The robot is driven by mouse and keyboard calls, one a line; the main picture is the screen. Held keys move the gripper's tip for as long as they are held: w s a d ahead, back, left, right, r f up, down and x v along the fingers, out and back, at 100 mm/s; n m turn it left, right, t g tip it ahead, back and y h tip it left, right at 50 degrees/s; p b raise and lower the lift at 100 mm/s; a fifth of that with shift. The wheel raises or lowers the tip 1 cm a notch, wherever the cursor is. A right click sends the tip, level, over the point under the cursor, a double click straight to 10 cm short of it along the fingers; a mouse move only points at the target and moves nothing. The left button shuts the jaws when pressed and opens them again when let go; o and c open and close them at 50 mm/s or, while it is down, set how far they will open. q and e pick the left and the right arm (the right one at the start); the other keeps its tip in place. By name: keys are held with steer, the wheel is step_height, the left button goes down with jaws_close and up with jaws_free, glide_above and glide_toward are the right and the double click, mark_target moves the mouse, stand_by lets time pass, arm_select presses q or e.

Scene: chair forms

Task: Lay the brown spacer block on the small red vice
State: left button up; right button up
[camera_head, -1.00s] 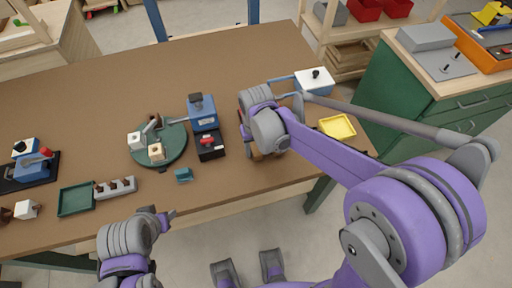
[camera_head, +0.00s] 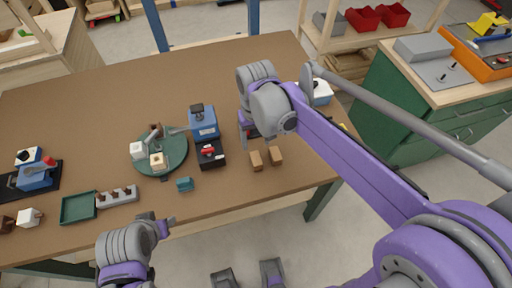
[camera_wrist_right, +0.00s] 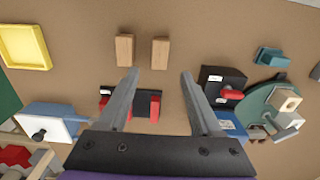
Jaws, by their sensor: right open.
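Two brown wooden blocks (camera_head: 256,160) (camera_head: 276,156) stand side by side near the table's front edge. They also show in the right wrist view (camera_wrist_right: 124,50) (camera_wrist_right: 160,53), a small gap apart; I cannot tell which is the spacer block. The small red vice (camera_wrist_right: 130,104), with red jaws on a dark base, lies under my right gripper, partly hidden by a finger. My right gripper (camera_wrist_right: 159,74) is open and empty, its fingertips just short of the blocks in that view. My left gripper (camera_head: 164,226) is off the table's front edge; its jaws are unclear.
A blue device (camera_head: 203,122) with a black, red-knobbed front stands left of the vice. Beside it are a green round plate (camera_head: 178,160) with white parts and a teal block (camera_head: 185,184). A yellow tray (camera_wrist_right: 25,46) and a blue-white box (camera_wrist_right: 50,122) lie to the right on the table.

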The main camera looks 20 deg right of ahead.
steer(key=s+d+f+t, duration=0.2)
steer(key=s+d, duration=0.1)
steer(key=s, duration=0.4)
steer(key=s+d+f+t, duration=0.2)
steer(key=s+d+t, duration=0.1)
steer(key=s, duration=0.5)
steer(key=shift+d+f, duration=0.35)
